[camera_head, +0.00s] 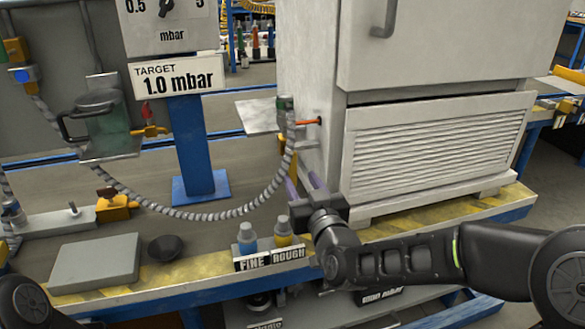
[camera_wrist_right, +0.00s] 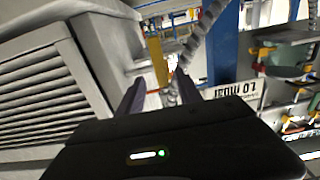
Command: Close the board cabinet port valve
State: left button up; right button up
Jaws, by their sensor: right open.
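The white cabinet (camera_head: 420,85) stands at the right of the head view. Its port valve (camera_head: 285,110) is on the left side wall, with a thin orange-red handle (camera_head: 308,122) pointing out level toward the cabinet wall. A grey corrugated hose (camera_head: 225,213) hangs from the port. My right gripper (camera_head: 304,185) is open and empty, below the valve and apart from it, beside the cabinet's lower left corner. In the right wrist view its two dark fingers (camera_wrist_right: 158,93) are spread, with the hose (camera_wrist_right: 198,45) beyond them. The handle is too small to make out surely there. My left gripper is out of view.
A blue bottle (camera_head: 247,238) and a yellow bottle (camera_head: 282,232) stand near my right gripper, behind the FINE and ROUGH labels. A blue post (camera_head: 190,135) carries the 1.0 mbar sign. A grey block (camera_head: 95,263) and dark bowl (camera_head: 166,249) are at the left.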

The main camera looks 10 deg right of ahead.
aim_at(293, 168)
jog(key=w, duration=0.2)
jog(key=w+b, duration=0.1)
jog(key=w, duration=0.4)
jog(key=shift+w+a, duration=0.2)
jog(key=shift+a, duration=0.05)
jog(key=shift+c, duration=0.3)
grip_shut()
dwell(0.9)
